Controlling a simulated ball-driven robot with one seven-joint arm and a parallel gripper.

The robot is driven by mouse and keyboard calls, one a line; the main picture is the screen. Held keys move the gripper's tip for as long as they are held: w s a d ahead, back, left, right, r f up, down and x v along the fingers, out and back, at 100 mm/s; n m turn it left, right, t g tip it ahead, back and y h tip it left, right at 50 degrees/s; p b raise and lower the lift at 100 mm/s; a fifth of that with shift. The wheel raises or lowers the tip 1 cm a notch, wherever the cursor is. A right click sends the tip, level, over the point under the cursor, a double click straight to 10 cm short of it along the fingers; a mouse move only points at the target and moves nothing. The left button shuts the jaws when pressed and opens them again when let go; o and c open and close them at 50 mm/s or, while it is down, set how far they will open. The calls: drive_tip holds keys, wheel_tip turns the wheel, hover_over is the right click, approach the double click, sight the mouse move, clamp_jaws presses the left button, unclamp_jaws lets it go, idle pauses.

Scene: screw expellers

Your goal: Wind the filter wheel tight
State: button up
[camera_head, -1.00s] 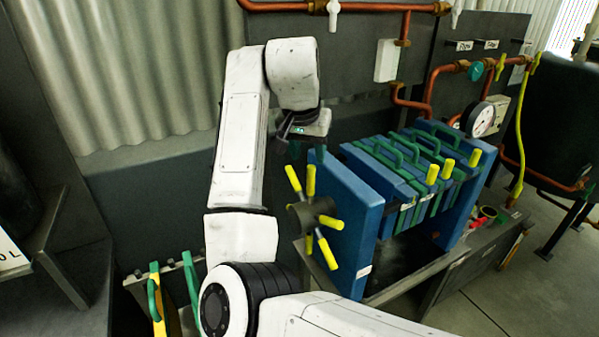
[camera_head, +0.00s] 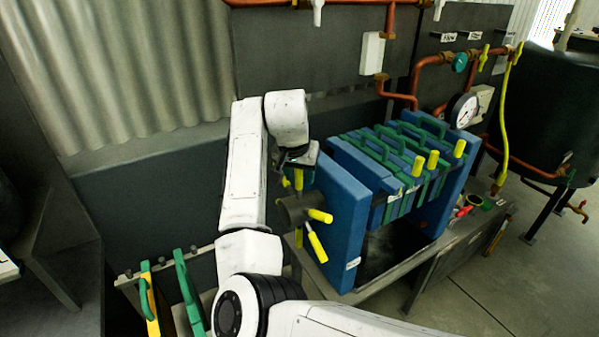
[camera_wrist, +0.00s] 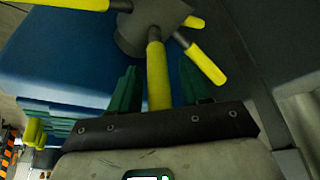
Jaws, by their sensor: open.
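The filter wheel is a dark hub (camera_head: 290,211) with yellow spoke handles on the left face of the blue filter press (camera_head: 338,215). In the head view my gripper (camera_head: 298,170) is at the top of the wheel, its fingers partly hidden by the wrist. In the wrist view the hub (camera_wrist: 150,28) is ahead, and one yellow handle (camera_wrist: 157,75) runs down between the two green fingers of my gripper (camera_wrist: 157,90). The fingers are open, one on each side of this handle, with a visible gap on both sides.
Green-handled plates (camera_head: 390,150) stand in the press. Copper pipes (camera_head: 400,100) and a pressure gauge (camera_head: 463,110) are behind it. A rack with green and yellow plates (camera_head: 185,285) stands at lower left. A dark tank (camera_head: 545,110) is at right.

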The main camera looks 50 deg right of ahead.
drive_tip(key=shift+c, duration=0.3)
clamp_jaws()
idle(0.3)
